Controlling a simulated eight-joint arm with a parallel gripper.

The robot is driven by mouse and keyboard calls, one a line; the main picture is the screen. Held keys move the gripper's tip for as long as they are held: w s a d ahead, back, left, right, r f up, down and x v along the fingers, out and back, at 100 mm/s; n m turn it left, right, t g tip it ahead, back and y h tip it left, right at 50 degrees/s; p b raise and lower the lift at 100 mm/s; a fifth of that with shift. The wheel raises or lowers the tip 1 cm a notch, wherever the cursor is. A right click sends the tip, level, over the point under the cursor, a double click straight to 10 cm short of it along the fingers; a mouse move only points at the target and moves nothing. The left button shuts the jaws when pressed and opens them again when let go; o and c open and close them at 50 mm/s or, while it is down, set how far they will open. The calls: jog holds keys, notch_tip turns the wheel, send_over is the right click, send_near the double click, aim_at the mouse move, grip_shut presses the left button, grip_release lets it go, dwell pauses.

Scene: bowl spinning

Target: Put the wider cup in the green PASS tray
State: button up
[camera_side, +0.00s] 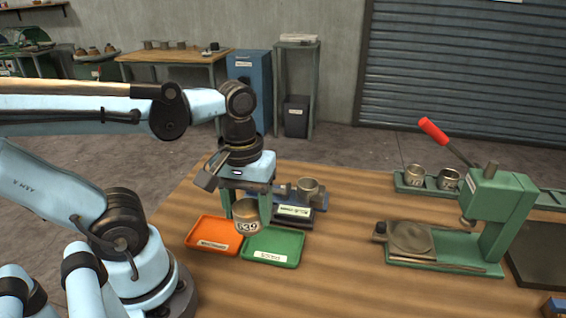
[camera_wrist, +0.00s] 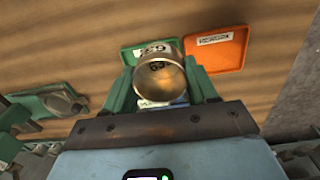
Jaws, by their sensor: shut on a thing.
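My gripper (camera_side: 247,206) is shut on a metal cup (camera_side: 246,219) with dark characters on its side. It holds the cup above the trays, near where the green and orange trays meet in the side view. In the wrist view the cup (camera_wrist: 160,80) sits between the green fingers, its open mouth showing. The green tray (camera_side: 284,247) lies on the table with a white label on its front edge; the held cup hides part of it (camera_wrist: 128,55) in the wrist view. I cannot tell which cup is wider.
An orange tray (camera_side: 203,239) lies left of the green tray. The table between trays and press is clear.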

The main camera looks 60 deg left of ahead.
jog(key=shift+w+a+f, duration=0.3)
jog(key=shift+w+f, duration=0.7)
jog(key=shift+f, duration=0.6)
jog(key=shift+w+a+f, duration=0.3)
jog(key=shift+w+f, duration=0.7)
jog(key=shift+f, duration=0.65)
jog(key=shift+w+a+f, duration=0.3)
jog(key=shift+w+f, duration=0.7)
jog(key=shift+f, duration=0.6)
jog(key=shift+f, duration=0.3)
jog(key=o, duration=1.1)
jog(key=shift+r, duration=4.05)
